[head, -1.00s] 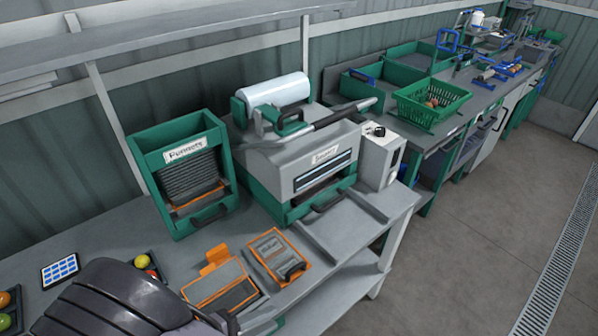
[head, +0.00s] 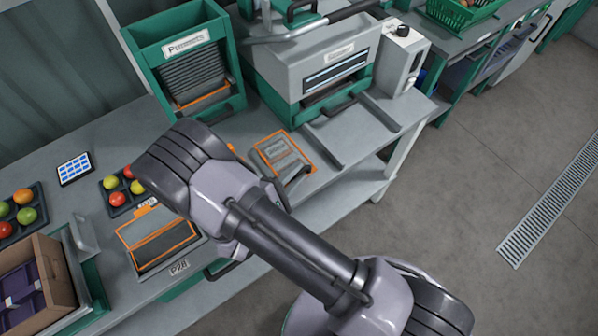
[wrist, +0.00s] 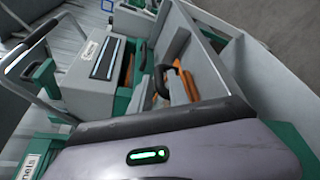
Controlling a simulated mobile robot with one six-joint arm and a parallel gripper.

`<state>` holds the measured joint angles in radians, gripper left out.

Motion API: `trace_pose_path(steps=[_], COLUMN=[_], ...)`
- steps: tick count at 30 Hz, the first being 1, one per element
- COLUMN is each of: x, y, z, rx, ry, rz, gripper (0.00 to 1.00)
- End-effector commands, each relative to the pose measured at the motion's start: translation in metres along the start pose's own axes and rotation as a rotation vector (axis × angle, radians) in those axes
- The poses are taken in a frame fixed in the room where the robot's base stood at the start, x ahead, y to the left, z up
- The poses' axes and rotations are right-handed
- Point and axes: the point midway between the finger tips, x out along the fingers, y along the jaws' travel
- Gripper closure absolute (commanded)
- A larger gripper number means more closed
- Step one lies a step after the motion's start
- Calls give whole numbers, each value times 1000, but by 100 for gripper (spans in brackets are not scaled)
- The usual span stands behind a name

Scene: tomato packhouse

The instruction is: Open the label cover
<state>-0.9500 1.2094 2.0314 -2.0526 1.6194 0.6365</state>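No part in view is plainly marked as the label cover. In the head view, an orange-rimmed grey panel (head: 285,152) with a dark handle lies flat on the bench, just right of my arm. My arm passes between the two and hides part of the bench. My gripper's housing (wrist: 190,155), with a green light, fills the bottom of the wrist view. Its fingers cannot be made out, and nothing held is visible.
A grey and green sealer (head: 325,65) stands at the back, with a railed grey tray (head: 365,130) before it. The green punnet rack (head: 190,62) is to its left. A tablet (head: 75,168), tomato trays and a cardboard box (head: 42,285) are at left.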

Motion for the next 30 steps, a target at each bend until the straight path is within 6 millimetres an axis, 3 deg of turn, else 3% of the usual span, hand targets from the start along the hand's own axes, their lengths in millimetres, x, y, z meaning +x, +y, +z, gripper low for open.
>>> trace_pose_path(steps=[4, 12, 16, 30], x=[10, 12, 12, 12], y=[0, 0, 0, 0], z=[0, 0, 0, 0], rx=[0, 0, 0, 0], ry=[-1, 0, 0, 0], rz=[-1, 0, 0, 0], gripper=[78, 78, 100, 100])
